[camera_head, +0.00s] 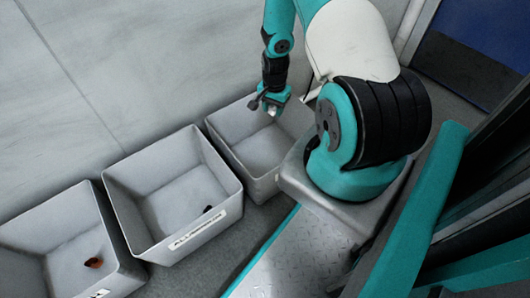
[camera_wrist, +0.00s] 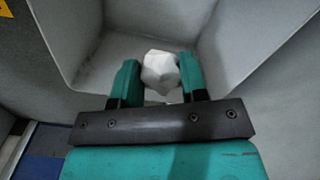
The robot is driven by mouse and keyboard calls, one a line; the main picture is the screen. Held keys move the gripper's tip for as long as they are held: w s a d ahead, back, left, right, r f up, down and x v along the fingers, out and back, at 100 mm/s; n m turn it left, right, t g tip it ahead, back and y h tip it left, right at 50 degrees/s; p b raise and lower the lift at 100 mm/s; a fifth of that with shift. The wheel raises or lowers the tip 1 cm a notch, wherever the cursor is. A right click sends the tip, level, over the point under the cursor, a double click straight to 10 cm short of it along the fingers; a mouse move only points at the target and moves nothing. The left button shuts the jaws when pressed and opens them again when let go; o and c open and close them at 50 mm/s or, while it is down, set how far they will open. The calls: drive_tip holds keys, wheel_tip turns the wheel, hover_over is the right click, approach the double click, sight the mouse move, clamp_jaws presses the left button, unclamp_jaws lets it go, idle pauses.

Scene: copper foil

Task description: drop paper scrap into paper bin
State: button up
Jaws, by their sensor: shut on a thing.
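A crumpled white paper scrap (camera_wrist: 160,71) is held between the two teal fingers of my gripper (camera_wrist: 158,78) in the wrist view. In the head view my gripper (camera_head: 273,105) hangs over the far part of the rightmost grey bin (camera_head: 262,183), and a small bit of the white scrap (camera_head: 272,111) shows at its tips. The floor of this bin looks empty where it shows. The wrist view looks down into a grey bin (camera_wrist: 95,45) behind the scrap. My arm hides part of the bin's right side, and I cannot read a label on it.
The middle grey bin (camera_head: 123,205) has a label reading like "ALUMINIUM" and a small dark piece (camera_head: 207,209) inside. The left bin (camera_head: 25,222) holds a reddish-brown piece (camera_head: 94,262). A pale wall stands behind the bins. My base is close on the right.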

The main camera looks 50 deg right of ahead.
wheel_tip(320, 180, down, 5)
drive_tip(key=b, duration=0.4)
drive_tip(key=shift+f+b, duration=0.2)
drive_tip(key=shift+b, duration=0.15)
drive_tip(key=o, duration=1)
wheel_tip(320, 180, up, 18)
drive_tip(key=p, duration=0.7)
drive_tip(key=shift+f, duration=0.25)
